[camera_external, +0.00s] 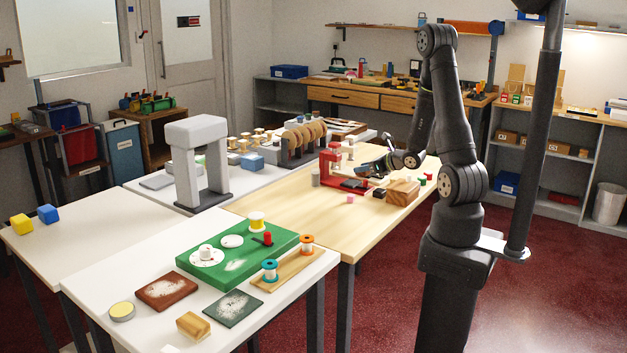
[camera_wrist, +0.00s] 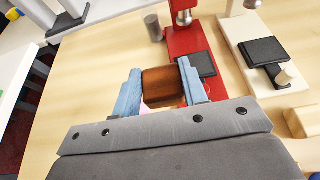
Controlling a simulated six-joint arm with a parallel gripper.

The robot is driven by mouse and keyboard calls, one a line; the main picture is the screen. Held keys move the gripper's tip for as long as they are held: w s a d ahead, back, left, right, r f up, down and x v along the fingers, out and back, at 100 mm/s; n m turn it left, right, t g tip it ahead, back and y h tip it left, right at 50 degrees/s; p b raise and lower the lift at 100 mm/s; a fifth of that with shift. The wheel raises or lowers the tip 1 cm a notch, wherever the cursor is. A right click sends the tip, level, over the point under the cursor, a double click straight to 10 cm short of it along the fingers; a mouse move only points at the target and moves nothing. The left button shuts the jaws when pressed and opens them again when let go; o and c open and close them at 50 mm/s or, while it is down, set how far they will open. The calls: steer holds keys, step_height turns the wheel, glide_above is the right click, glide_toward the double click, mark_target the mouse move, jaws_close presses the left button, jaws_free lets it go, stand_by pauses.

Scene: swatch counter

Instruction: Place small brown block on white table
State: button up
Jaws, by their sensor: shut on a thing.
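The small brown block (camera_wrist: 162,87) is between the two pale blue fingers of my gripper (camera_wrist: 162,88) in the wrist view, with a finger against each side. In the external view my gripper (camera_external: 366,170) is over the wooden table (camera_external: 300,205), close to the red press (camera_external: 331,166); I cannot make out the block clearly there. A white surface also shows at the left edge of the wrist view (camera_wrist: 12,75).
On the front white table lie a green board (camera_external: 215,272) with spools, a brown plate (camera_external: 165,291) and a wood block (camera_external: 193,325). The left one bears yellow (camera_external: 21,223) and blue (camera_external: 47,214) cubes. A grey arch (camera_external: 189,160) stands behind. A wooden block (camera_external: 402,191) sits near my gripper.

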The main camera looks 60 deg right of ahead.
steer(key=shift+s+d+r, duration=1)
steer(key=shift+s+d, duration=0.2)
steer(key=w+a+r+n+g+y, duration=0.15)
steer(key=w+a+n+y, duration=0.3)
steer(key=w+a, duration=1.05)
steer(key=w+a+n+g+y, duration=0.4)
steer(key=w+a, duration=0.7)
steer(key=a, duration=0.8)
steer(key=w+a+r+n+y, duration=0.1)
steer(key=a+r+n+y, duration=0.15)
steer(key=a, duration=1.55)
steer(key=n+g+y, duration=0.1)
steer(key=n+g, duration=0.2)
glide_above(156, 262)
steer(key=f, duration=0.5)
steer(key=shift+d+f, duration=0.2)
steer(key=shift+f, duration=0.1)
steer(key=shift+a+f+m, duration=0.15)
steer(key=shift+m, duration=0.15)
steer(key=shift+f+y, duration=0.3)
steer(key=shift+f, duration=1.6)
